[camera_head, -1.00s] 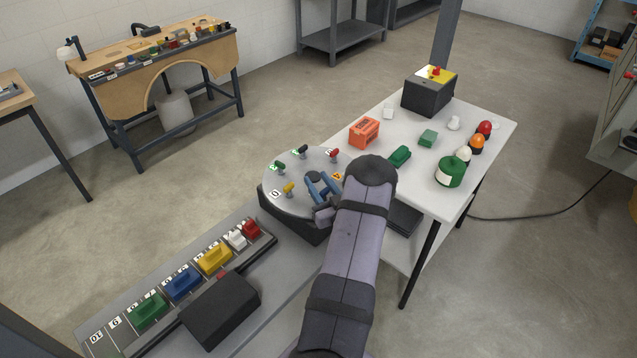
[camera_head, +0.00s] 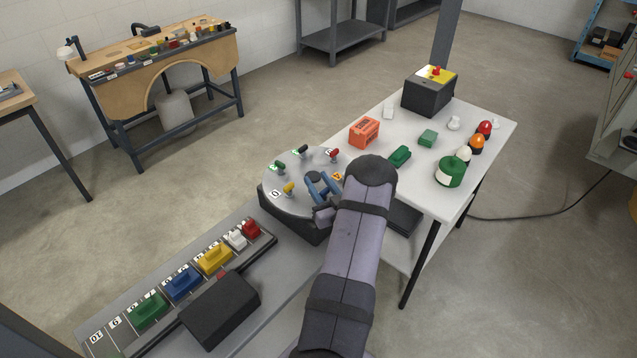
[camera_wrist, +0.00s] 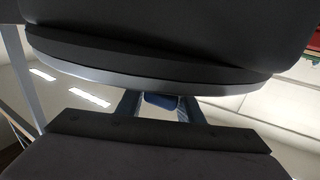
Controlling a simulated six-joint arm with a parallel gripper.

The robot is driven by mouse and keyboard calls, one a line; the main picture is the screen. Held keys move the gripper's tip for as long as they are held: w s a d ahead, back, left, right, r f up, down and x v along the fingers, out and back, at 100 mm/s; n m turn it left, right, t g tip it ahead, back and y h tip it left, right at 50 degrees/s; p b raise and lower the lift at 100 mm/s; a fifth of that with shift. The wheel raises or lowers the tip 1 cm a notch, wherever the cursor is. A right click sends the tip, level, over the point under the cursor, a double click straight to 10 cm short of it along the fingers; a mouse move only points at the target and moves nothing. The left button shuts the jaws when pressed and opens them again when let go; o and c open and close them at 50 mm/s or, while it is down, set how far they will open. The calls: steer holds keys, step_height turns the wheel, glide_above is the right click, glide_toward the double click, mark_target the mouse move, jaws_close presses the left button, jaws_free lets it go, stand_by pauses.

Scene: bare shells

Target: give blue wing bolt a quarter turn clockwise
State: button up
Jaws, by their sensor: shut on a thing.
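The blue wing bolt (camera_wrist: 160,101) shows in the wrist view as a small dark blue piece between my two fingers. My gripper (camera_wrist: 158,108) is shut on it; the fingers stand on its left and right. In the head view my gripper (camera_head: 322,188) is over the near right part of a round grey plate (camera_head: 268,183), and the bolt cannot be made out there behind my fingers and arm. The bolt's exact angle is hidden.
The plate also carries a yellow bolt (camera_head: 289,188), a red one (camera_head: 333,154), a green one (camera_head: 279,167) and a dark one (camera_head: 302,151). An orange box (camera_head: 364,132) and green blocks stand on the white table behind. A rail with coloured handles (camera_head: 181,283) lies at front left.

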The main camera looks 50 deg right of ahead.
mark_target(325, 193)
steer(key=o, duration=1)
steer(key=shift+s, duration=0.15)
steer(key=b+v, duration=0.2)
steer(key=v, duration=0.3)
steer(key=shift+s+a+f+b, duration=0.1)
steer(key=shift+s+b, duration=0.15)
steer(key=shift+b, duration=0.05)
steer(key=shift+v, duration=0.75)
